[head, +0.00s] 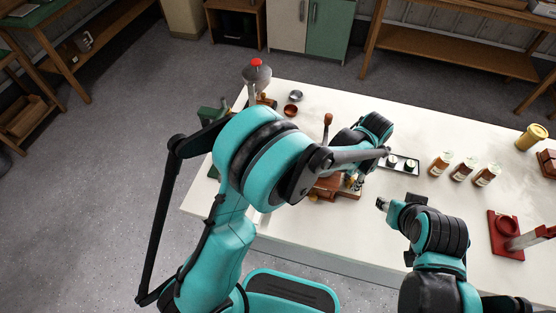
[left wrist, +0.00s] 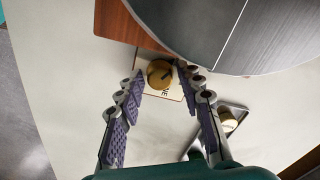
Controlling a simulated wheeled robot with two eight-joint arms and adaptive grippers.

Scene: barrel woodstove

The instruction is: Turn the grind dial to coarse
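The gold grind dial (left wrist: 160,73) sits on a pale plate (left wrist: 172,92) with dark lettering that is too small to read. A dark line shows on the dial's face. My left gripper (left wrist: 158,82) is open, with its purple-padded fingers on either side of the dial. I cannot tell whether they touch it. In the head view my left gripper (head: 358,183) is over the table beside a brown wooden base (head: 326,190), partly hidden by my arm. My right gripper (head: 382,204) is to the right, apart from the base, and its opening is unclear.
A large grey round body (left wrist: 225,35) overhangs the dial at the upper right. A black tray (head: 402,163) with small cups is near my left gripper. Several amber bottles (head: 462,169) and a red stand (head: 506,236) are to the right on the white table (head: 330,243).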

